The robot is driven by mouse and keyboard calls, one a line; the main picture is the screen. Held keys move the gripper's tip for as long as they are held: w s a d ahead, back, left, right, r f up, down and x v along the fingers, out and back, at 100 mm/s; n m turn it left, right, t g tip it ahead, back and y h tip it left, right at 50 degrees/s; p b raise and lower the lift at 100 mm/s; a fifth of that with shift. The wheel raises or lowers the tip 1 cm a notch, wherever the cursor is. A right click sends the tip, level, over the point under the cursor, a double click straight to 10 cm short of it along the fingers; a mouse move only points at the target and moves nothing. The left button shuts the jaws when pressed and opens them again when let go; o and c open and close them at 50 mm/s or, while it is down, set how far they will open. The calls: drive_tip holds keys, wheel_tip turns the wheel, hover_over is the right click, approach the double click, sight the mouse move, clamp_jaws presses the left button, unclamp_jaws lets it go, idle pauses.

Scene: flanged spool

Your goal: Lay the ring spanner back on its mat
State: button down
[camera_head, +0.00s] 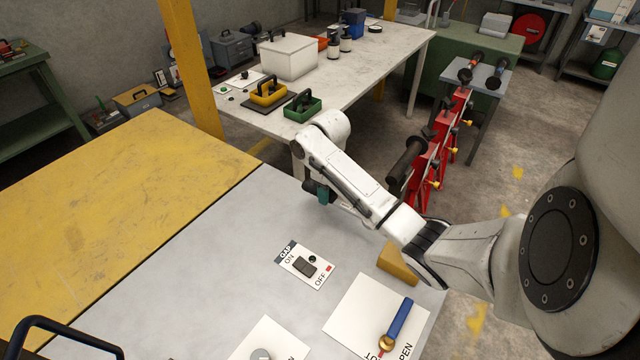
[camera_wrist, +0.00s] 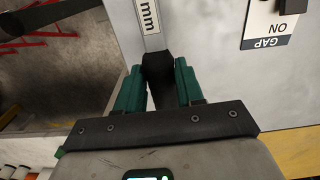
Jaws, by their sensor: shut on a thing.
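My gripper (camera_head: 322,194) hangs near the far right edge of the grey bench top. In the wrist view my gripper (camera_wrist: 158,84) has its two green fingers closed on a dark, narrow piece (camera_wrist: 157,68). It looks like part of the ring spanner, but no ring end shows clearly. In the head view the held piece is mostly hidden by the gripper and is too small to make out. I cannot pick out the spanner's mat with certainty in either view.
The grey bench top (camera_head: 190,270) carries a GAP ON/OFF switch plate (camera_head: 298,262) and a white plate with a blue lever (camera_head: 398,320). A red stand (camera_head: 424,165) with a black bar is beyond the bench. A strip marked "mm" (camera_wrist: 149,18) lies just ahead of the fingers.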

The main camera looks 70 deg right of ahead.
sight(327, 215)
drive_tip(key=shift+f+b, duration=2.8)
drive_tip(key=shift+f, duration=0.45)
drive_tip(key=c, duration=0.7)
unclamp_jaws()
drive_tip(key=shift+o, duration=0.2)
wheel_tip(327, 215, up, 10)
drive_tip(key=shift+f+p, duration=0.1)
drive_tip(key=shift+p, duration=0.95)
drive_tip(key=shift+a+r+p, duration=0.1)
drive_tip(key=shift+r+p, duration=0.3)
drive_tip(key=shift+r, duration=0.15)
